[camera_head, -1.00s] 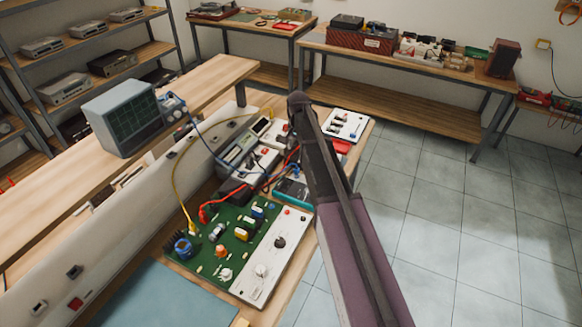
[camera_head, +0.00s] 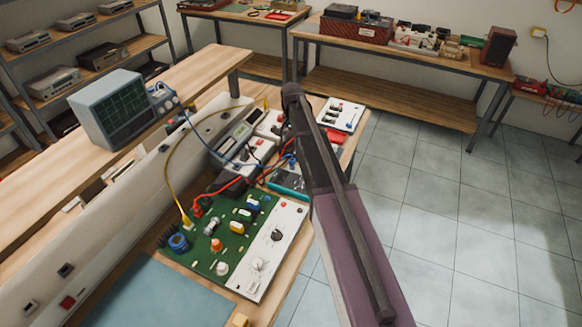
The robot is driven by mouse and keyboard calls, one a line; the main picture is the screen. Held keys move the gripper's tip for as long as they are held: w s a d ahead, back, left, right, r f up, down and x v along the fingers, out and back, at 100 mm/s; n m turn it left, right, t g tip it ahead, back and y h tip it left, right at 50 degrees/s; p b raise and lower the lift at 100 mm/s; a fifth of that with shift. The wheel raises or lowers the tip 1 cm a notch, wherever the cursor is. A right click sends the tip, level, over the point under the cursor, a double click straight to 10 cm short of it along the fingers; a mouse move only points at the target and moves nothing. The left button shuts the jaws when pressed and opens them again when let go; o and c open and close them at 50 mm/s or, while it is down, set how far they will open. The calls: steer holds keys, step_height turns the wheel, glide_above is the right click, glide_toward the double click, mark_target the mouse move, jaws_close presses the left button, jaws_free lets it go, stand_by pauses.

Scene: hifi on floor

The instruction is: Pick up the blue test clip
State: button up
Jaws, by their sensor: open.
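A thin blue lead (camera_head: 228,160) runs from the front of the oscilloscope across the bench to the instruments. A small blue piece (camera_head: 290,160) shows beside my arm, partly hidden by it. I cannot tell whether it is the blue test clip. My dark and purple arm crosses the middle of the view, its upper end over the bench equipment. My gripper does not show, so its place relative to the clip is hidden.
A green circuit board (camera_head: 215,232) with a white panel lies at the bench front, with yellow and red leads. The oscilloscope (camera_head: 108,108) stands on the raised shelf at left. A white tray (camera_head: 341,114) sits at the bench's far right corner. Tiled floor (camera_head: 450,215) is clear at right.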

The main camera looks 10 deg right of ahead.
mark_target(292, 160)
steer(key=shift+f+b, duration=3.1)
steer(key=shift+f, duration=0.25)
steer(key=shift+f, duration=0.15)
steer(key=shift+w+f+b, duration=0.1)
steer(key=shift+f+b, duration=2.35)
steer(key=shift+b, duration=0.15)
jaws_close()
